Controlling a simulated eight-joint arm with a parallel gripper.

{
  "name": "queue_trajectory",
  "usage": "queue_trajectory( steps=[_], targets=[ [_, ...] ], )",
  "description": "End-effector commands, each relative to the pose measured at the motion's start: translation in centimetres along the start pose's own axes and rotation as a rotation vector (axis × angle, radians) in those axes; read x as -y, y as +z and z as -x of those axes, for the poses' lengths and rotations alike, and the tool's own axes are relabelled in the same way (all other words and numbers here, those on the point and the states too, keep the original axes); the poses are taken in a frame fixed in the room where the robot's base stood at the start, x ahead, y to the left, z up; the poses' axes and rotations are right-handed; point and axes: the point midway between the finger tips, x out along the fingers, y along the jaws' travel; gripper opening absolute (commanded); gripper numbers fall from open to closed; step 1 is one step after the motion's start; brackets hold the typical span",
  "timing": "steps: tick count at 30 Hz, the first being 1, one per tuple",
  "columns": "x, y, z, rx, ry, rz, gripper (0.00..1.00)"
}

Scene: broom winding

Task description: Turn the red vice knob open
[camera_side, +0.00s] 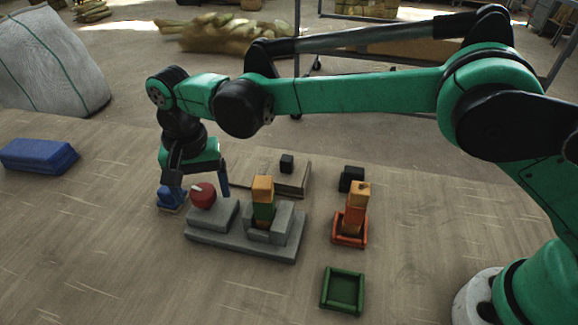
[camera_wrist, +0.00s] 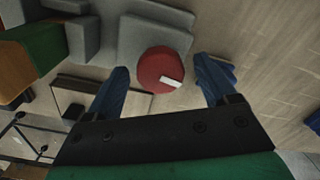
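The red knob (camera_side: 203,195) sits at the left end of the grey vice (camera_side: 240,243). It also shows in the wrist view (camera_wrist: 160,68), with a white mark on its face pointing right. My gripper (camera_side: 198,190) is over the knob, pointing down. In the wrist view its two blue fingers (camera_wrist: 161,64) are apart, one on each side of the knob, with a visible gap on both sides. The vice holds a green block with an orange block (camera_side: 263,188) on top, between its grey jaws. Whether the jaws press on it cannot be told.
A small blue tray (camera_side: 171,197) lies close by my gripper. An orange tray (camera_side: 349,241) with stacked blocks and an empty green tray (camera_side: 342,291) stand right of the vice. A flat board with a black cube (camera_side: 287,164) lies behind. A blue block (camera_side: 38,155) lies far left.

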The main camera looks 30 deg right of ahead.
Motion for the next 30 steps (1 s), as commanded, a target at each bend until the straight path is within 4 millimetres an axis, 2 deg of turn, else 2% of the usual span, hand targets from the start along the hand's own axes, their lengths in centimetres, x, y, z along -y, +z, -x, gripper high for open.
queue_trajectory(
  steps=[1,6,8,20,30],
  targets=[
    [0.0,0.0,0.01,0.0,0.0,0.0,0.61],
    [-0.01,0.0,0.03,0.0,0.0,0.0,0.13],
    [-0.01,0.0,0.03,0.0,0.0,0.0,0.0],
    [-0.02,-0.03,0.05,0.0,0.001,0.088,0.0],
    [-0.04,-0.08,0.05,0.0,0.0,0.363,0.0]
  ],
)
